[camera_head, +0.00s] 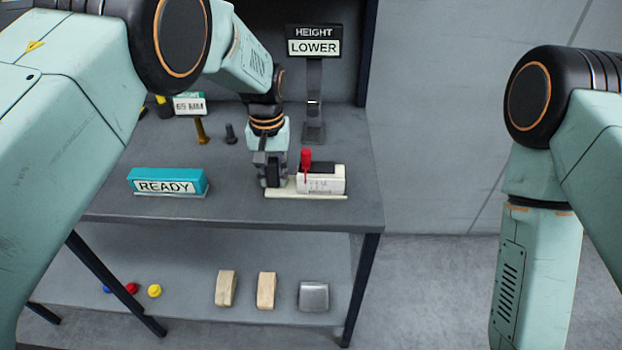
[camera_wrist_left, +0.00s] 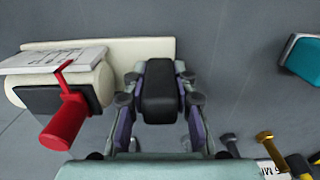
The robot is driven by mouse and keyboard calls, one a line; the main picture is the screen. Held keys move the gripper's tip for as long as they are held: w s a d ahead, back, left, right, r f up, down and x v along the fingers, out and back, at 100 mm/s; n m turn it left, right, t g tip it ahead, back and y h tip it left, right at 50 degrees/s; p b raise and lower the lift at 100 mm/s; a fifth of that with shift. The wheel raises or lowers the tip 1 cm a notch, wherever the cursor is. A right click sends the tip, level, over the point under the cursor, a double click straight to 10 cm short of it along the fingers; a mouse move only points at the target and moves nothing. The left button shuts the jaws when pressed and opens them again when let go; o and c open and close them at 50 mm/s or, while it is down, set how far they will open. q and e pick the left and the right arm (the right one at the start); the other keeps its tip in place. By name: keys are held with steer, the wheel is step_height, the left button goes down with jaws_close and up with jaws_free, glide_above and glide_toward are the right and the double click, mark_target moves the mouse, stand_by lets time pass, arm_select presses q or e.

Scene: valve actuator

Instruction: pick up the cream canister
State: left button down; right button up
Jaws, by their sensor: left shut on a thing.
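The cream canister (camera_head: 323,180) lies on its side on a thin cream base plate (camera_head: 308,195) near the table's front edge. It has a white label, a dark pad and a red handle (camera_head: 306,160). In the left wrist view the canister (camera_wrist_left: 98,82) is at the left with its red handle (camera_wrist_left: 66,122). My left gripper (camera_head: 271,180) points down just left of it, over the plate's left part. Its fingers (camera_wrist_left: 158,85) are shut on a black block (camera_wrist_left: 160,92). I cannot tell whether the block joins the canister. My right gripper is out of view.
A teal READY box (camera_head: 167,182) stands to the left. Behind are a brass bolt (camera_head: 201,130), a dark bolt (camera_head: 231,134) and a HEIGHT LOWER sign (camera_head: 313,47) on a stand. The lower shelf (camera_head: 190,285) holds wooden blocks, a grey block and coloured knobs. The table is bare right of the canister.

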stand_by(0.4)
arm_select(q)
step_height(320, 180, up, 9)
step_height(320, 180, down, 6)
steer(key=shift+w+f, duration=0.1)
steer(key=shift+f, duration=1.05)
steer(key=shift+r, duration=0.1)
steer(key=shift+f, duration=0.3)
steer(key=shift+f, duration=0.2)
stand_by(0.6)
